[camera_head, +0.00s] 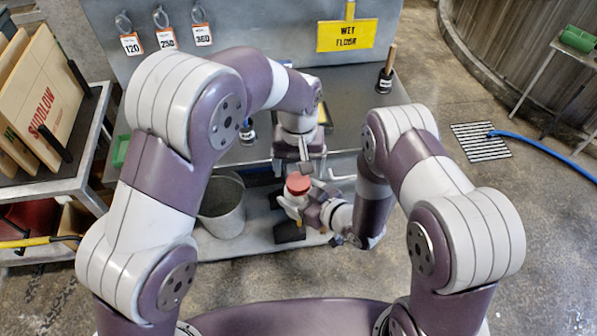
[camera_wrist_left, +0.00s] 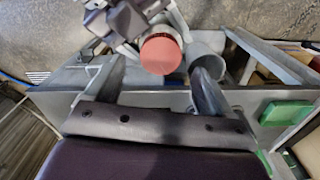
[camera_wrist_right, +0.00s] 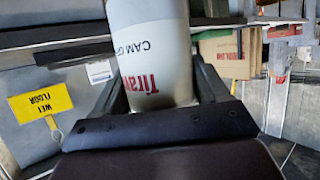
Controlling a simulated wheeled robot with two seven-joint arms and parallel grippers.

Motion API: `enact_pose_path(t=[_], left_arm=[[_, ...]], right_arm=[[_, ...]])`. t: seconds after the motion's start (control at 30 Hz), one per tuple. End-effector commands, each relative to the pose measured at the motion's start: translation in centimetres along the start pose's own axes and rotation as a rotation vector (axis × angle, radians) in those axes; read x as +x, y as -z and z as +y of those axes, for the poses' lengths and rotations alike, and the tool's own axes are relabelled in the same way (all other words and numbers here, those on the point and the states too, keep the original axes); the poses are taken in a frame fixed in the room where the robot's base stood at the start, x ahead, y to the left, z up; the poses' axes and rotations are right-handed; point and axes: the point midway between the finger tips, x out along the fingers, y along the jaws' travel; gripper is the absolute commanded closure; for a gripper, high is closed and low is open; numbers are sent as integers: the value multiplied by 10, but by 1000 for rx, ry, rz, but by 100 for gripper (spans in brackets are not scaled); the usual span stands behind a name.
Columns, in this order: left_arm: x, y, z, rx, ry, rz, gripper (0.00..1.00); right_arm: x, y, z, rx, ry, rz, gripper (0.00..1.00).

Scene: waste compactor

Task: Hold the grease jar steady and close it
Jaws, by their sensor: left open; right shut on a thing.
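The grease jar (camera_head: 291,204) is a pale jar with dark and red lettering, seen upside down in the right wrist view (camera_wrist_right: 150,55). A red lid (camera_head: 298,184) sits on its top; I cannot tell how tightly. My right gripper (camera_head: 306,211) is shut on the jar's body, with a finger on each side. My left gripper (camera_head: 305,170) is open above the jar. In the left wrist view its fingers stand to either side of the red lid (camera_wrist_left: 160,54), with no clear contact. The lid is out of sight in the right wrist view.
A grey bucket (camera_head: 222,212) stands left of the jar. The grey bench (camera_head: 350,125) lies behind, with a dark pot and wooden handle (camera_head: 385,78) on it. A yellow wet floor sign (camera_head: 347,36) is at the back. A cart with cardboard (camera_head: 48,105) stands at left.

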Motion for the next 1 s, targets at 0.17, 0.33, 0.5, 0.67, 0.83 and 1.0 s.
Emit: enact_pose_path(t=[0.17, 0.33, 0.5, 0.67, 0.83, 1.0], left_arm=[[-3, 0, 0, 0, 1, -2, 17], [-6, 0, 0, -16, 0, 0, 22], [-33, 0, 0, -167, 0, 1, 22], [-38, 0, -1, -200, 1, -2, 22], [-37, 0, -1, -198, 1, -2, 22], [-20, 0, -1, -197, 2, -4, 22]], right_arm=[[0, 1, 0, 0, 0, 2, 100], [0, 1, 0, 0, 0, 2, 100], [0, 1, 0, 0, 0, 2, 100], [0, 1, 0, 0, 0, 2, 100], [0, 1, 0, 0, 0, 2, 100], [0, 1, 0, 0, 0, 2, 100]])
